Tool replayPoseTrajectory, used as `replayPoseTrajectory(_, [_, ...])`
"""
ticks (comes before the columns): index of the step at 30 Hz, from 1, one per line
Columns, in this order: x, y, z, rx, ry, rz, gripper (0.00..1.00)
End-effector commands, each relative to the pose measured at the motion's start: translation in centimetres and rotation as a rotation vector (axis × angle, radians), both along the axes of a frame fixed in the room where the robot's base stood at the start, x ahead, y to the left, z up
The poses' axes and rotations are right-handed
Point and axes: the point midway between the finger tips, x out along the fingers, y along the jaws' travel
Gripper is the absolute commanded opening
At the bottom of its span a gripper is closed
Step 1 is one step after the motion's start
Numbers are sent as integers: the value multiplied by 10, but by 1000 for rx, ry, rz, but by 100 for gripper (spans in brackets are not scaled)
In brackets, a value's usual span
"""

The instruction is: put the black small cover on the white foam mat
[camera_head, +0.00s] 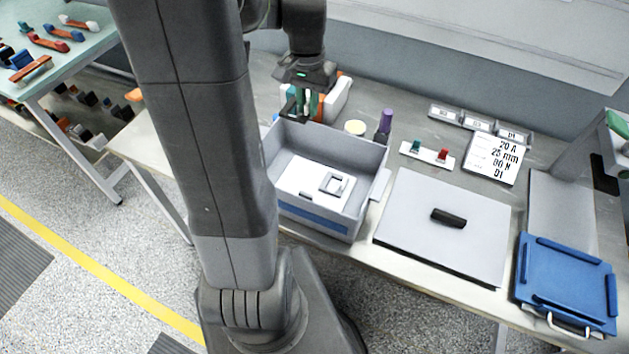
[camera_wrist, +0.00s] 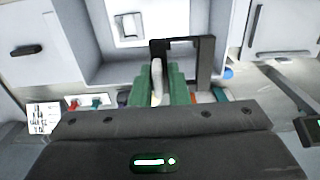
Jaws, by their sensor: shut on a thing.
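My gripper (camera_head: 306,103), with green fingers, is shut on a black small cover (camera_wrist: 205,62), an open, frame-like piece. In the wrist view the cover sticks out past the fingertips (camera_wrist: 165,72). In the head view only a dark part of it (camera_head: 288,107) shows beside the fingers. The gripper is at the back of a grey open box (camera_head: 347,150), seemingly above its rear wall. The white foam mat (camera_head: 302,178) appears to be the white sheet inside this box. My arm hides the box's left side.
A grey lid-like board (camera_head: 410,240) with a black handle (camera_head: 448,217) lies right of the box. A blue tray (camera_head: 566,276) is at the far right. A white and orange bin (camera_head: 338,98), a purple-capped bottle (camera_head: 385,122) and a round yellow-topped pot (camera_head: 355,127) stand behind the box.

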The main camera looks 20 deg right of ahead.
Motion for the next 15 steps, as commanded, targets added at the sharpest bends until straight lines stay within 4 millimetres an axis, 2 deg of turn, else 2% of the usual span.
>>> replayPoseTrajectory(1, [0,0,-12,0,0,0,0])
replayPoseTrajectory(4, [0,0,-28,-1,-1,0,0])
replayPoseTrajectory(15, [-1,0,-115,1,2,0,0])
